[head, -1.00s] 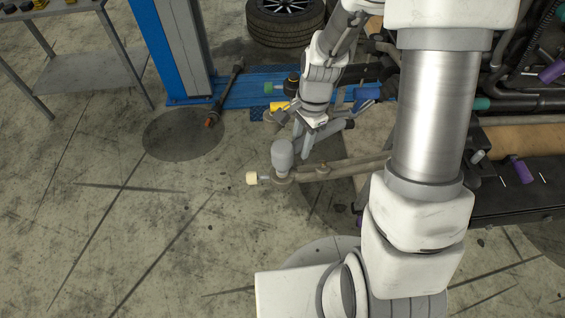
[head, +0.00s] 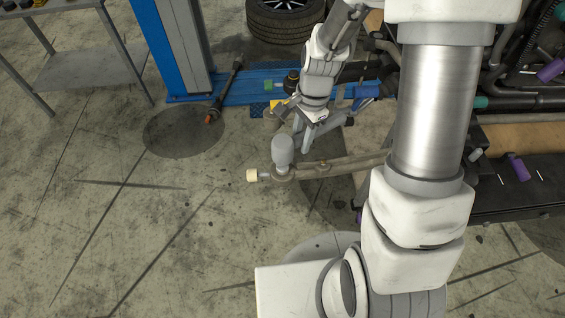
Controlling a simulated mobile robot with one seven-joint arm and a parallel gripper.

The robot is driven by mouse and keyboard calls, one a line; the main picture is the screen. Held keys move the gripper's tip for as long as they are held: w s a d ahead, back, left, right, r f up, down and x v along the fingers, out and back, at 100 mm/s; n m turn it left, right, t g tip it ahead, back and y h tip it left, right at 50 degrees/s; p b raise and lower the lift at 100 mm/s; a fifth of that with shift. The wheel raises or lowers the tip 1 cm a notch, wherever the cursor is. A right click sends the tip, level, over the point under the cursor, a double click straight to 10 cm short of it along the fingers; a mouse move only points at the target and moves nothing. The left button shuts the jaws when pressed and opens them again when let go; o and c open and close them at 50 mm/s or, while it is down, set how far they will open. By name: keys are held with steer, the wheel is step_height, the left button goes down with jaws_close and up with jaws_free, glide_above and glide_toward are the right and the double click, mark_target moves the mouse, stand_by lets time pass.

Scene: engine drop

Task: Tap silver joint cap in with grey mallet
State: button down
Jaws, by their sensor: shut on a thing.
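The grey mallet has a pale, barrel-shaped head (head: 283,150) and a darker handle whose end shows to the right of my gripper. My gripper (head: 308,136) is shut on the handle. The head stands upright in the picture, over the joint end of a long suspension arm (head: 345,163). Whether it touches the joint is unclear. I cannot make out the silver joint cap; the mallet head covers much of that joint. A cream-coloured piece (head: 252,176) sticks out to the left of the joint.
A blue lift post (head: 158,45) and its blue base (head: 240,94) stand behind. A dark shaft (head: 226,90) leans there, and a tyre (head: 284,22) lies at the back. A metal table (head: 90,70) is at the upper left. The left floor is clear.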

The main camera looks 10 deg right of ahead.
steer(key=shift+f+b, duration=0.55)
steer(key=shift+f, duration=0.2)
steer(key=shift+r, duration=0.1)
stand_by(0.3)
steer(key=shift+r+p, duration=0.4)
steer(key=shift+r, duration=0.05)
steer(key=shift+f, duration=0.1)
steer(key=shift+f+b, duration=0.55)
steer(key=shift+f, duration=0.05)
stand_by(0.6)
step_height(320, 180, up, 5)
steer(key=p, duration=0.4)
